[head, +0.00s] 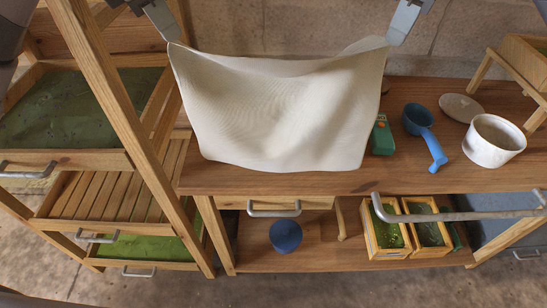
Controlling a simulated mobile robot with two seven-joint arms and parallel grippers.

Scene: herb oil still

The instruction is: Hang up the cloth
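The cream cloth (280,112) hangs spread out above the wooden bench, with its upper edge sagging and its lower edge in front of the bench's back part. My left gripper (171,38) is at its upper left corner, and my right gripper (393,41) is at its upper right corner. Both appear shut on these corners, though the fingertips are small and near the picture's top. A grey metal rail (460,215) runs across the lower right, apart from the cloth. The cloth hides part of the bench and wall.
The bench (300,182) bears a green box (382,138), blue dipper (419,122), white pot (493,142) and round lid (460,107). Below are a blue round object (285,236) and two wooden boxes (385,233). A wooden rack with green-filled trays (75,110) stands left.

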